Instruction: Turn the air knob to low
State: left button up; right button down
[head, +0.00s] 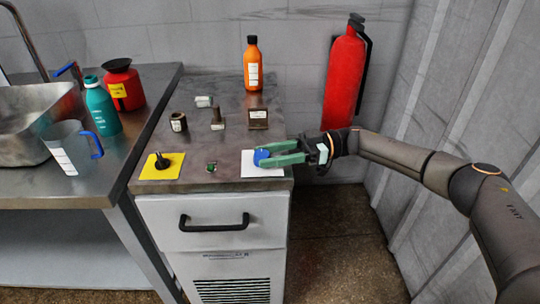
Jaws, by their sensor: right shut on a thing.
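A blue knob (262,155) sits on a white square plate (250,172) at the front right of the furnace cabinet top (230,138). My right gripper (267,156), with green fingers, reaches in from the right and is shut on the blue knob, hiding much of it. A black knob (162,161) stands on a yellow square plate (147,174) at the front left of the same top. No label that names either knob as air is readable. My left gripper is not in view.
Small fittings (217,120), a green switch (211,167) and an orange bottle (252,64) stand on the cabinet top. A fire extinguisher (343,80) hangs on the wall behind my right arm. A sink bench with containers is at left.

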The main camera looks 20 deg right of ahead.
jog(key=shift+r, duration=0.1)
jog(key=shift+c, duration=1.9)
grip_release()
jog(key=d+b, duration=0.2)
jog(key=d, duration=1)
jog(key=shift+s+d, duration=0.2)
jog(key=shift+s, duration=0.25)
jog(key=shift+d, duration=0.1)
